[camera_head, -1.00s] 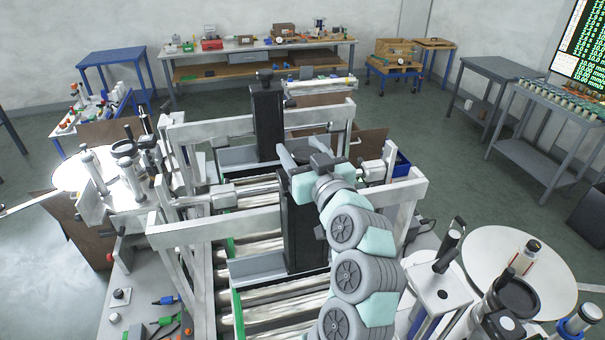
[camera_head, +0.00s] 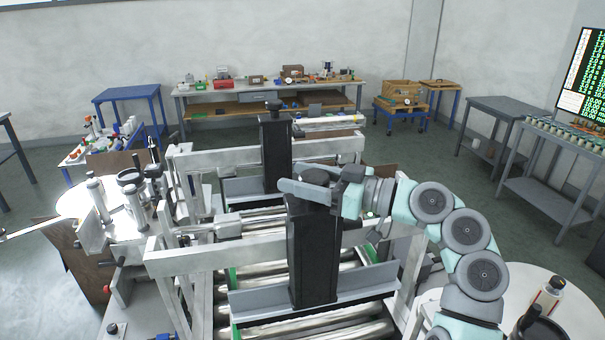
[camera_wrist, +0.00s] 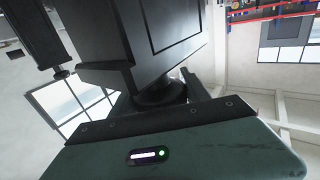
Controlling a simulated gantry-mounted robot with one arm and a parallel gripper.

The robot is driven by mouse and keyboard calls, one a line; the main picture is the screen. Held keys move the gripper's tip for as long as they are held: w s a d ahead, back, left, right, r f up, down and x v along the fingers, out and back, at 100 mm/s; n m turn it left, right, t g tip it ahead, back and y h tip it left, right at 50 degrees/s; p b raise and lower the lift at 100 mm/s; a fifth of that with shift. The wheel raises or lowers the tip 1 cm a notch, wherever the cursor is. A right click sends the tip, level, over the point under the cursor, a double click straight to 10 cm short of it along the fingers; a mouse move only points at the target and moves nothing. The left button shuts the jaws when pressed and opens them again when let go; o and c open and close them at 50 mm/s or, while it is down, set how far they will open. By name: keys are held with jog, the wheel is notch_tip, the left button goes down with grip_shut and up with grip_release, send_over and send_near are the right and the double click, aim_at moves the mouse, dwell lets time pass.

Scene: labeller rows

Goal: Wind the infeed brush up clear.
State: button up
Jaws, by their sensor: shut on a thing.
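Two black upright columns stand over the roller bed, each with a grey angled plate across its foot. The near column (camera_head: 312,258) has its plate (camera_head: 265,301) just above the rollers; no bristles can be made out. The far column (camera_head: 274,158) has a bare black knob (camera_head: 273,105) on top. My gripper (camera_head: 315,184) is at the top of the near column, shut on its knob, which the fingers mostly hide. In the wrist view, turned upside down, this round black knob (camera_wrist: 160,93) shows between the dark fingers, under the column's end (camera_wrist: 170,40).
Pale frame beams (camera_head: 215,261) cross the bed close to the columns. A white round table (camera_head: 565,305) with a bottle is at the lower right, and another with cylinders at the left. Benches line the back wall.

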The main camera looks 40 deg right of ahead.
jog(key=shift+s+a+n+g+y+p, duration=0.1)
jog(key=shift+n+g+y+p, duration=0.2)
jog(key=shift+n+g+y, duration=0.55)
jog(key=shift+y, duration=0.25)
jog(key=o, duration=1.3)
jog(key=shift+a, duration=0.1)
jog(key=shift+o, duration=0.2)
jog(key=v, duration=1)
jog(key=shift+s+b, duration=0.4)
jog(key=shift+b, duration=0.05)
jog(key=shift+f, duration=0.1)
